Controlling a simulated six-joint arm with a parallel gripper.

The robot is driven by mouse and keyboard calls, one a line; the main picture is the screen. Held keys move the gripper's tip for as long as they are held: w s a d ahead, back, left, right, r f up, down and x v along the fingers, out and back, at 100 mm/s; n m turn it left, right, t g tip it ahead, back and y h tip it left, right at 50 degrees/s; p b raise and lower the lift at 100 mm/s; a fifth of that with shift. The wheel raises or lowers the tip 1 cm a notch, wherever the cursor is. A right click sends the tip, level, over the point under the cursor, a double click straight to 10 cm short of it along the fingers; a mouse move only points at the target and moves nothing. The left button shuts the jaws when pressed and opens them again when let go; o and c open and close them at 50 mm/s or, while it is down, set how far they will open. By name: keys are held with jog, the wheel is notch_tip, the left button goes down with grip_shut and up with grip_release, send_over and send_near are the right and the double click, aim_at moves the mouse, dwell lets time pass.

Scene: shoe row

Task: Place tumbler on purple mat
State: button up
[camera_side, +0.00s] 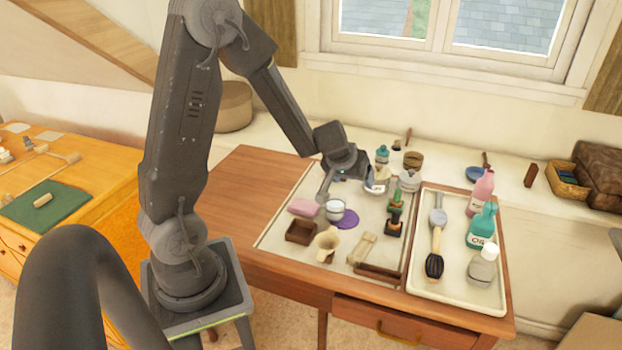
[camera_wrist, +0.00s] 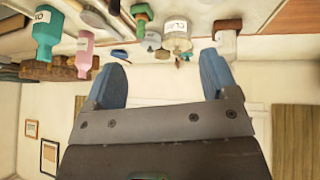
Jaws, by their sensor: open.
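A small pale grey tumbler (camera_side: 335,212) stands upright on the light work surface in the side view. The round purple mat (camera_side: 349,219) shows just to its right. The tumbler overlaps the mat's left part in the picture; I cannot tell how much of its base rests on the mat. My gripper (camera_side: 350,190) is open and empty, above and slightly behind the tumbler, apart from it. In the wrist view my gripper (camera_wrist: 163,66) shows two blue fingers spread wide with nothing between them. I cannot make out the tumbler or mat in the wrist view.
A pink block (camera_side: 303,208), brown box (camera_side: 300,231) and beige funnel-like item (camera_side: 327,243) stand close left and in front. A dark stamp-like item (camera_side: 394,222) is right of the mat. A white tray (camera_side: 462,285) holds a brush and bottles. Several containers stand behind.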

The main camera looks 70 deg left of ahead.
jog(key=s+d+r+m+t+h, duration=0.1)
jog(key=s+d+r+m+h, duration=0.35)
jog(key=d+r, duration=0.75)
jog(key=s+d+r+m+y, duration=0.1)
jog(key=s+d+r, duration=0.1)
jog(key=s, duration=0.6)
jog(key=s+d+r+m+g, duration=0.1)
jog(key=s+d+r+m, duration=0.1)
jog(key=s, duration=0.6)
jog(key=shift+d+r+y, duration=0.25)
jog(key=shift+d+y, duration=0.05)
jog(key=shift+y, duration=0.05)
